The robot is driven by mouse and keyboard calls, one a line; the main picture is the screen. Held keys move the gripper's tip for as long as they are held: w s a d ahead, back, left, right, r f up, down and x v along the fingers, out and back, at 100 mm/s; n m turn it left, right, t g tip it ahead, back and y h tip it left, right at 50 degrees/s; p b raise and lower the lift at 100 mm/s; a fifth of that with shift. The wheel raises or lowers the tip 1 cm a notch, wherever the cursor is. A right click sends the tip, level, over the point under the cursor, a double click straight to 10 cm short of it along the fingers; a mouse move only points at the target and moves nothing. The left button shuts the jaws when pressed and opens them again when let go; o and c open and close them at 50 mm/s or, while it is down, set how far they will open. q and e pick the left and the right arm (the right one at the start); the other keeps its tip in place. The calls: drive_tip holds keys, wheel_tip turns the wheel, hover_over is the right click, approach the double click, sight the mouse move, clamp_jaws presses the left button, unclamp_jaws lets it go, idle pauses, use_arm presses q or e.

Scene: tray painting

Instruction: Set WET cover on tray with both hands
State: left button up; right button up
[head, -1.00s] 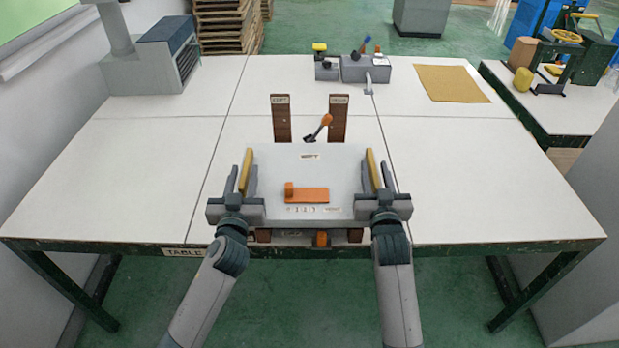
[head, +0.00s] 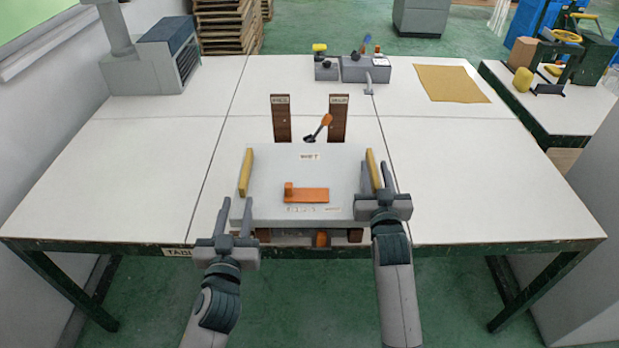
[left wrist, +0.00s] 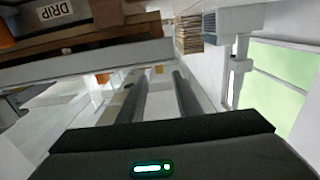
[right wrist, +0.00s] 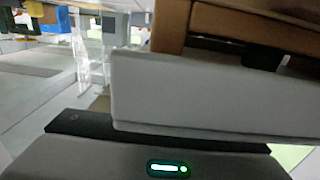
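The cover (head: 270,175) is a pale, flat, box-like lid labelled WET, with an orange L-shaped piece (head: 307,195) on top. It sits level near the table's front edge; the tray beneath is largely hidden. A yellow grip strip stands on its left side (head: 246,173) and another on its right (head: 374,169). My left gripper (head: 234,216) is open and empty at the cover's front left corner, clear of the left strip. It also shows in the left wrist view (left wrist: 160,85). My right gripper (head: 378,183) has its fingers beside the right strip; whether they press it is unclear.
Two brown labelled posts (head: 281,118) and an orange-tipped lever (head: 325,121) stand behind the cover. A grey machine (head: 152,62) is at the back left, small devices (head: 365,68) at the back, and a tan mat (head: 452,83) at the back right. Both table sides are clear.

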drive_tip(key=shift+s, duration=0.1)
drive_tip(key=s, duration=1.1)
drive_tip(key=shift+s, duration=0.4)
use_arm(q)
drive_tip(key=shift+s, duration=0.1)
use_arm(e)
drive_tip(key=shift+s+f, duration=0.1)
